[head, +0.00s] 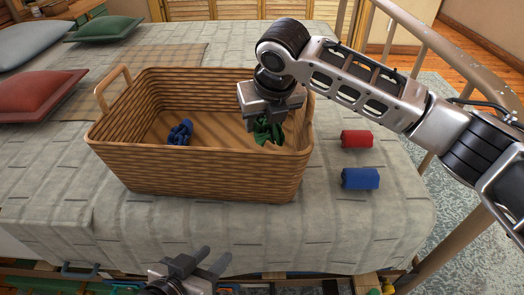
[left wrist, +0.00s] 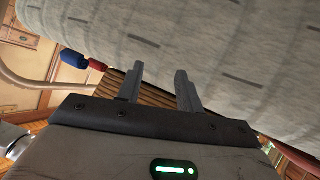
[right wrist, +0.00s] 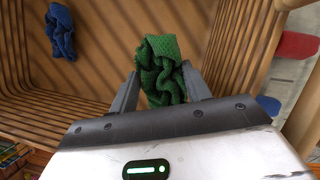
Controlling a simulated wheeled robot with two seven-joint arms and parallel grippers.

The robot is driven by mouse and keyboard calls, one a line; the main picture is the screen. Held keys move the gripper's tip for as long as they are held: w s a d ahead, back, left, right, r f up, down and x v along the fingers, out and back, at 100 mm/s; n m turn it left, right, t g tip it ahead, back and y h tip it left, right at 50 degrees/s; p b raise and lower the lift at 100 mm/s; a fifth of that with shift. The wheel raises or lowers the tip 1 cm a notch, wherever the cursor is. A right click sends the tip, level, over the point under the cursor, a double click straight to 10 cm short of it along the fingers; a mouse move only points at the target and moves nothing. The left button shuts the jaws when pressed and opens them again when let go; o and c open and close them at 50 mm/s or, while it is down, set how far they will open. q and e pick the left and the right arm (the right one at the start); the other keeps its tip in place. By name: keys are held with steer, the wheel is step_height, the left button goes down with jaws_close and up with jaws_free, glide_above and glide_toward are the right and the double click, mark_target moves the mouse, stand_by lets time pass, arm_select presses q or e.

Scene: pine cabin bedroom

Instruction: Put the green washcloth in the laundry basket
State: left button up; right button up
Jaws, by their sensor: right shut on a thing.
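The green washcloth (head: 268,130) is crumpled and hangs below my right gripper (head: 268,112), inside the right end of the wicker laundry basket (head: 200,170). In the right wrist view my right gripper (right wrist: 160,92) is shut on the green washcloth (right wrist: 162,68), with the basket's inside behind it. I cannot tell whether the cloth touches the basket floor. My left gripper (head: 205,262) is low in front of the bed, apart from the basket. In the left wrist view my left gripper (left wrist: 158,88) has its fingers apart with nothing between them.
A crumpled blue cloth (head: 180,132) lies inside the basket. A red roll (head: 357,139) and a blue roll (head: 360,179) lie on the bed (head: 370,225) to the right. Red (head: 38,93) and green (head: 104,29) pillows lie at left. A bed rail (head: 440,50) runs along the right.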

step_height(320, 180, down, 2)
steer(key=shift+f, duration=0.1)
step_height(320, 180, down, 5)
steer(key=shift+f+b, duration=0.1)
steer(key=shift+b, duration=0.95)
arm_select(q)
steer(key=shift+w+d+r+t+h, duration=0.1)
steer(key=shift+d+r+t+h, duration=0.1)
steer(key=shift+r+t, duration=0.25)
steer(key=shift+d+r+t+h, duration=0.2)
steer(key=shift+r+t, duration=0.05)
steer(key=shift+r, duration=0.35)
arm_select(e)
steer(key=o, duration=0.9)
arm_select(q)
steer(key=shift+f, duration=0.2)
arm_select(e)
steer(key=shift+o, duration=0.2)
